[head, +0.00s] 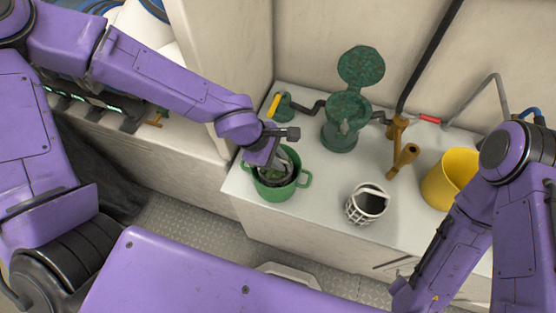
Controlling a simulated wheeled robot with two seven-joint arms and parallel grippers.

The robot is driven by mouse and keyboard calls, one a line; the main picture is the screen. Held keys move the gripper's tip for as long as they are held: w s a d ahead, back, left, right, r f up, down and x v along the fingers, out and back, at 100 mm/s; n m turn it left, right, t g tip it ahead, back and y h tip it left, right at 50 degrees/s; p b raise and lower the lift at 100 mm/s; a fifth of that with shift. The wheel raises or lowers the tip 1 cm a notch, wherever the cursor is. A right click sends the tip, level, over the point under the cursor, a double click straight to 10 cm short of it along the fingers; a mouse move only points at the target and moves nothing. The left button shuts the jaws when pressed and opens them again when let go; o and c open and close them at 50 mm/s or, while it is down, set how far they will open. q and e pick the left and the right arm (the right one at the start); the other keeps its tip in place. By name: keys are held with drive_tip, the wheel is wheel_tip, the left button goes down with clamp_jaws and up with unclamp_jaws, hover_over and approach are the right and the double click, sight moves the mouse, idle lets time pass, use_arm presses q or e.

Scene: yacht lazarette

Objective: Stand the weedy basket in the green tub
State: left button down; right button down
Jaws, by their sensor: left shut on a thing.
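The green tub (301,180) stands on the white counter, near its front left corner, with a loop handle on each side. The weedy basket (270,180) is inside the tub, dark with green weed showing in it. My left gripper (271,160) reaches down over the tub's back left part and is shut on the basket. The gripper hides part of the basket, and I cannot tell whether its base touches the tub floor. My right arm comes in from the right; its gripper is not visible.
A white basket (366,205) stands right of the tub. Behind are a green strainer housing (341,136) with its round lid raised, and a brass valve (404,158). A yellow bucket (447,178) stands at the right. Counter between tub and white basket is clear.

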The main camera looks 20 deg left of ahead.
use_arm(q)
drive_tip(key=c, duration=1.1)
unclamp_jaws()
drive_tip(key=p+v, duration=0.4)
drive_tip(key=v, duration=0.8)
drive_tip(key=s+a+f+m+y, duration=0.2)
drive_tip(key=s+a+f+y, duration=0.4)
drive_tip(key=f, duration=0.4)
drive_tip(key=s+a+f+m+y, duration=0.3)
drive_tip(key=s+a+f, duration=0.1)
drive_tip(key=a+f, duration=0.5)
drive_tip(key=s+f+m, duration=0.2)
drive_tip(key=s+f, duration=0.1)
drive_tip(key=s+f+m+t+h, duration=0.1)
drive_tip(key=s+f+m, duration=0.2)
drive_tip(key=f, duration=0.1)
drive_tip(key=shift+s+d, duration=0.1)
drive_tip(key=shift+d, duration=0.05)
